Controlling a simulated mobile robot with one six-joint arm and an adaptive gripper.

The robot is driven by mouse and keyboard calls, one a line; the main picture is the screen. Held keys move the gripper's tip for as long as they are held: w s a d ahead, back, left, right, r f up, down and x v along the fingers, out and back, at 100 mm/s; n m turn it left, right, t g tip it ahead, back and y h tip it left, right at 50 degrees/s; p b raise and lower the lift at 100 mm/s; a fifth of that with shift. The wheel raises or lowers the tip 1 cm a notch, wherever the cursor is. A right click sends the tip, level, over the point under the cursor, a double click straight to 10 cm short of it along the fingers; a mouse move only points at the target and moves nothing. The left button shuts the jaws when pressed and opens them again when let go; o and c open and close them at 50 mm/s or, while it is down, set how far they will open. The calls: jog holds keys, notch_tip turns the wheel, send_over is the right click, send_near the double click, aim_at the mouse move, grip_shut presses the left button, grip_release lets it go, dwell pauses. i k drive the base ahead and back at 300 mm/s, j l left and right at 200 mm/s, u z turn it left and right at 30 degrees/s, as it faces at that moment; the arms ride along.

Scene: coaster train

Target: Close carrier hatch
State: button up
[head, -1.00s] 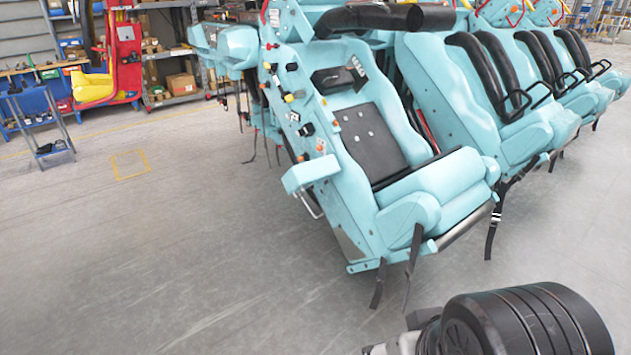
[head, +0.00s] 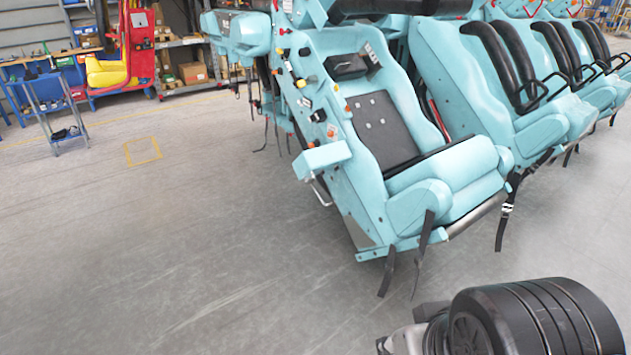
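The coaster train is a row of teal seats running from the centre to the upper right. The nearest seat (head: 440,190) has a dark back panel (head: 378,125) with several light studs. Several small coloured knobs and fittings line its left side panel (head: 318,110). A teal box-like part (head: 321,158) with a metal handle below sticks out from that side. I cannot tell which part is the carrier hatch, or whether it is open. A grey and black part of my own body shows at the bottom right. My gripper is not in view.
Black straps (head: 424,245) hang from the seat to the floor. A blue trolley (head: 55,112), a red and yellow seat unit (head: 125,58) and shelving (head: 185,60) stand at the back left. The grey floor (head: 180,245) at left and front is clear.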

aim_at(309, 163)
jog(key=i+j, duration=0.45)
jog(key=i+j+z, duration=0.15)
jog(key=i+j, duration=0.7)
jog(key=j, duration=0.2)
jog(key=i+j+z, duration=0.1)
jog(key=i+j, duration=0.3)
jog(key=i, duration=0.2)
jog(key=i+l, duration=0.2)
